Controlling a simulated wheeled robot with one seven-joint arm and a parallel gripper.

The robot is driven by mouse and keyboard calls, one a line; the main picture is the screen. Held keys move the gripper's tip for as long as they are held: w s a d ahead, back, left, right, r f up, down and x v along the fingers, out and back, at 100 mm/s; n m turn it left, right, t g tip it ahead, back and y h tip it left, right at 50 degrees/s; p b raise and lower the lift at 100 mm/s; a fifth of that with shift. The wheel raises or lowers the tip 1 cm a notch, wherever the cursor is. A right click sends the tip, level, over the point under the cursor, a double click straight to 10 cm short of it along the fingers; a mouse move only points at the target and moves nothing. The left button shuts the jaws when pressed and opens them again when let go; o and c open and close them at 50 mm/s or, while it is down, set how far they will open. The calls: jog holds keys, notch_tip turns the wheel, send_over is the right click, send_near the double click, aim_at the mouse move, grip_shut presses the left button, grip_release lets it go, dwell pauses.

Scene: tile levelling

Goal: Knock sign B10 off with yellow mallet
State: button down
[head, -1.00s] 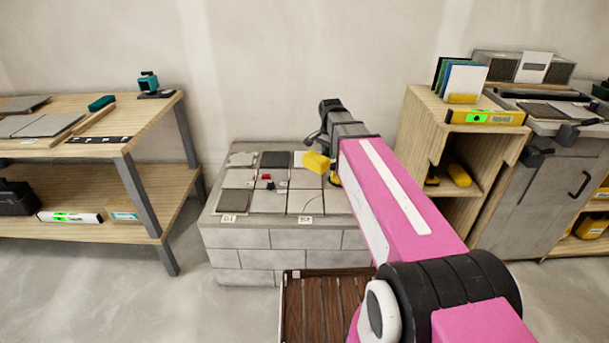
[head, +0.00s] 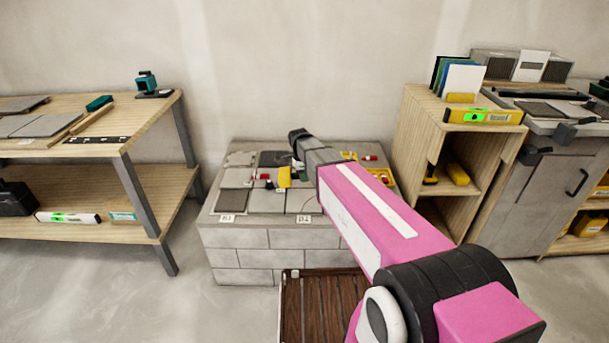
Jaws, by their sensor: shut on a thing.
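The yellow mallet head (head: 284,177) is over the middle of the tiled block (head: 290,240), close to a small red and black piece (head: 266,181). My gripper (head: 298,171) is shut on the mallet. Its fingers and the handle are mostly hidden or too small to make out. I cannot tell whether the mallet head touches anything. Two small white signs stand at the block's front edge, a left sign (head: 227,218) and a right sign (head: 304,219). Their lettering is too small to read surely, so I cannot tell which thing is B10.
A yellow tray (head: 381,177) and small red and yellow pieces lie at the block's right side. A slatted wooden pallet (head: 325,305) is on the floor in front. A wooden workbench (head: 140,125) stands left, a wooden shelf cabinet (head: 419,130) right. Clear floor lies front left.

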jog(key=shift+f, duration=3.15)
jog(key=w, duration=0.7)
jog(key=shift+d, duration=0.1)
jog(key=shift+s+r, duration=0.25)
notch_tip(320, 180, up, 6)
jog(key=s, duration=0.2)
jog(key=shift+r, duration=0.25)
